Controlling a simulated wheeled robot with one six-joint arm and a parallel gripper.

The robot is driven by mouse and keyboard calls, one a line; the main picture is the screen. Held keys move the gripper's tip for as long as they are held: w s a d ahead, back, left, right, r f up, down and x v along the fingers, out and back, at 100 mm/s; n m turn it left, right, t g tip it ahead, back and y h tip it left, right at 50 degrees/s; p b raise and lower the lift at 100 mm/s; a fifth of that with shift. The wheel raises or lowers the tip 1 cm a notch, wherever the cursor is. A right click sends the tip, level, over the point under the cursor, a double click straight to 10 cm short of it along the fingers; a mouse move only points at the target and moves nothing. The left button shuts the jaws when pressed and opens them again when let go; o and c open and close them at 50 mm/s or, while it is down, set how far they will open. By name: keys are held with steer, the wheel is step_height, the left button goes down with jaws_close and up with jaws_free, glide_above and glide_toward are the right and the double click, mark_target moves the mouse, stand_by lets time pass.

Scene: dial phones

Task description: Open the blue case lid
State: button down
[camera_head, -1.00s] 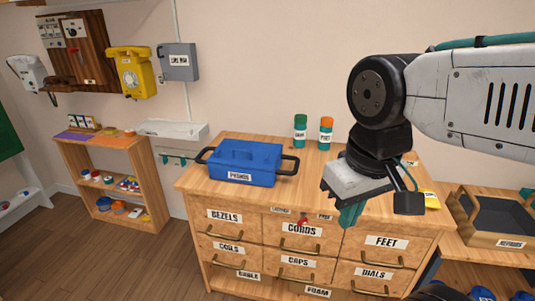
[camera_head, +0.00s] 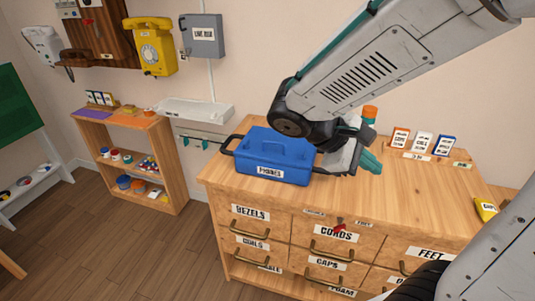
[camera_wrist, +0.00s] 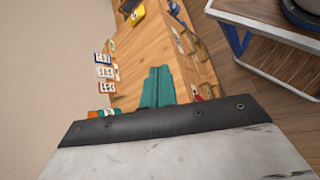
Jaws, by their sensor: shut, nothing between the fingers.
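The blue case (camera_head: 273,158) stands on the wooden drawer cabinet's top, with its lid down. My gripper (camera_head: 371,163), with teal fingers, is just right of the case, above the cabinet top. In the wrist view my fingers (camera_wrist: 158,86) are together, with nothing between them, and the case is out of view.
An orange-capped container (camera_head: 369,113) stands behind my gripper. Several small cards (camera_head: 422,142) stand at the back right, and a yellow packet (camera_head: 486,208) lies at the right edge. The cabinet top (camera_head: 410,200) is clear at front right. A low shelf (camera_head: 170,160) stands left.

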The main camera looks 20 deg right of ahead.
steer(key=w+f+n+t+h, duration=0.2)
steer(key=w+n+h, duration=0.2)
steer(key=w, duration=0.3)
steer(key=n+t+y, duration=0.2)
steer(key=n+t, duration=1.5)
steer(key=n, duration=0.1)
glide_toward(268, 158)
steer(key=r, duration=0.2)
steer(key=x, duration=1)
steer(key=shift+d+f, duration=0.1)
